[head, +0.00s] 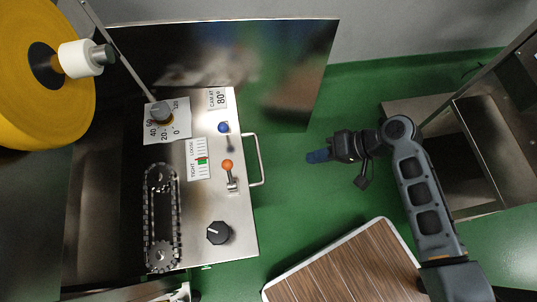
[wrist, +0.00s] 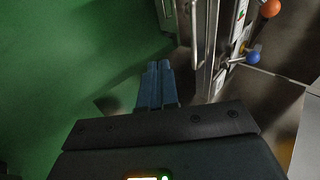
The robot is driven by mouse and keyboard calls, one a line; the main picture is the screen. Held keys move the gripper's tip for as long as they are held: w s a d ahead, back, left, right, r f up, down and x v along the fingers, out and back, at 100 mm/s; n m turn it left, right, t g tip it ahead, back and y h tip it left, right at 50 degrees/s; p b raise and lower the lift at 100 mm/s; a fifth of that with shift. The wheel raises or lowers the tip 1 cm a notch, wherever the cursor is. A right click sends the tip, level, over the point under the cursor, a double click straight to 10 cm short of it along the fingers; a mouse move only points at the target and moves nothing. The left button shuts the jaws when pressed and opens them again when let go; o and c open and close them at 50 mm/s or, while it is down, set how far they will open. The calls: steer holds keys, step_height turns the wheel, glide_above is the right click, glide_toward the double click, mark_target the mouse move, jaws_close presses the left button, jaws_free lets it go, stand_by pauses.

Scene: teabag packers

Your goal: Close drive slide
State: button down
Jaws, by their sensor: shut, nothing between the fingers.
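The drive slide (head: 222,190) is a metal panel at the centre left of the head view, with a chain, dials and levers on its top. A bar handle (head: 261,162) stands on its right-hand side; it also shows in the wrist view (wrist: 199,35). My gripper (head: 317,156) is to the right of the handle, apart from it, with its blue fingers pointing towards it. In the wrist view the fingers (wrist: 155,66) are together and empty, left of the handle. How far the slide is pulled out I cannot tell.
An orange-knobbed lever (head: 227,165) and a blue-knobbed lever (head: 223,127) stand up near the handle. A shiny metal panel (head: 290,75) stands behind. A wood-topped surface (head: 345,270) is at the front. Green floor (head: 300,200) lies open between slide and arm.

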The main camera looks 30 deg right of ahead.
mark_target(121, 178)
steer(key=w+a+r+n+g+y+b, duration=0.1)
steer(key=w+r+y, duration=0.2)
steer(key=w+y, duration=0.15)
steer(key=shift+h, duration=0.45)
steer(key=x, duration=0.4)
steer(key=b+x, duration=0.1)
steer(key=x, duration=0.3)
steer(key=r+b+x, duration=0.1)
steer(key=x, duration=0.3)
steer(key=shift+w+a, duration=0.3)
steer(key=shift+a, duration=0.15)
steer(key=shift+w+a, duration=0.25)
steer(key=shift+a, duration=0.4)
steer(key=shift+a, duration=0.1)
steer(key=w+a+b, duration=0.1)
steer(key=w+a, duration=0.2)
steer(key=a, duration=0.7)
steer(key=w+a+b, duration=0.2)
steer(key=w+a, duration=0.1)
steer(key=a, duration=0.8)
steer(key=w+a+b, duration=0.1)
steer(key=w+a, duration=0.3)
steer(key=a, duration=0.6)
steer(key=shift+w+a+f+b, duration=0.1)
steer(key=shift+a+b, duration=0.05)
steer(key=shift+b, duration=0.2)
steer(key=shift+w+a, duration=0.2)
steer(key=shift+a, duration=0.6)
